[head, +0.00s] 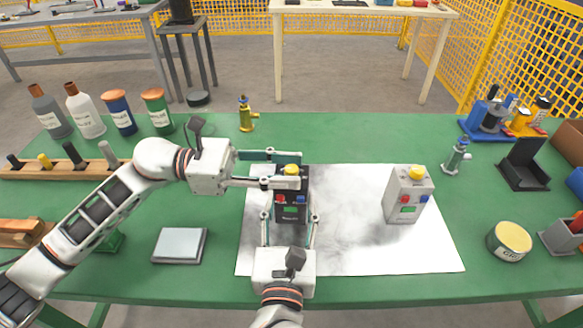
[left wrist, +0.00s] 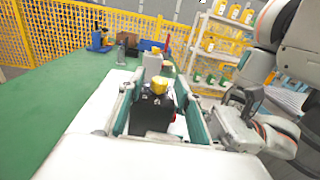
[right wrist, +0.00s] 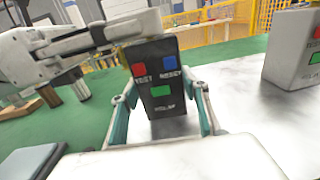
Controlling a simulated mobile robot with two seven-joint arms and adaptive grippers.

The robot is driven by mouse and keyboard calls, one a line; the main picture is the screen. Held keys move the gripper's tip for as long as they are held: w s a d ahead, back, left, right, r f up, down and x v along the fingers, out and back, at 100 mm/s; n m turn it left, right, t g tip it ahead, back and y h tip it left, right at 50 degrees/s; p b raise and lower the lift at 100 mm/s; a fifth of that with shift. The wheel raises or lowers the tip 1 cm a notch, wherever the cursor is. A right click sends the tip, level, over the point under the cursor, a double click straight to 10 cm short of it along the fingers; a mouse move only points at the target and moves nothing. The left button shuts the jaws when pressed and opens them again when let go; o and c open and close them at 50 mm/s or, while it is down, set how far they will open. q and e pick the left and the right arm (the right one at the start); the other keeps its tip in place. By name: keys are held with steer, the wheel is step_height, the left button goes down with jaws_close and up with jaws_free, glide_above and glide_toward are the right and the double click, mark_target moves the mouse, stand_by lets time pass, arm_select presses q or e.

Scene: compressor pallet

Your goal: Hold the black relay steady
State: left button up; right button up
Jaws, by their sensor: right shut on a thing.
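The black relay (head: 291,203) stands upright on the white sheet, with a yellow knob (head: 291,169) on top and red, blue and green patches on its front. My right gripper (head: 290,217) reaches in from the front and is shut on the relay's lower sides; its fingers flank the relay in the right wrist view (right wrist: 165,115). My left gripper (head: 300,170) comes from the left at the relay's top. Its fingers are apart, one in front of and one behind the knob. The left wrist view shows the knob (left wrist: 159,85) between these open fingers.
A similar light grey relay (head: 408,196) with a yellow knob stands to the right on the white sheet (head: 350,245). A grey pad (head: 180,245) lies left and a round tin (head: 509,241) right. Bottles line the back left. Clear green table lies behind the sheet.

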arm_select(q)
steer(key=shift+d, duration=0.6)
arm_select(e)
steer(key=shift+r, duration=0.1)
arm_select(q)
jaws_close()
steer(key=shift+g, duration=0.3)
steer(key=m+g+y, duration=0.1)
steer(key=m+g, duration=0.1)
steer(key=g, duration=0.1)
steer(key=m+g+y, duration=0.1)
steer(key=m+g, duration=0.1)
steer(key=g, duration=0.1)
steer(key=shift+d+m, duration=0.1)
steer(key=shift+m, duration=0.2)
steer(key=shift+s+f+m+g+y, duration=0.1)
steer(key=shift+f+m+g+y, duration=0.05)
steer(key=shift+m+g+y, duration=1.05)
steer(key=shift+s+f+m+g+y, duration=0.1)
steer(key=shift+m+g+y, duration=0.65)
steer(key=shift+g, duration=0.75)
steer(key=shift+w, duration=0.1)
steer(key=shift+r+m, duration=0.1)
steer(key=shift+m, duration=0.15)
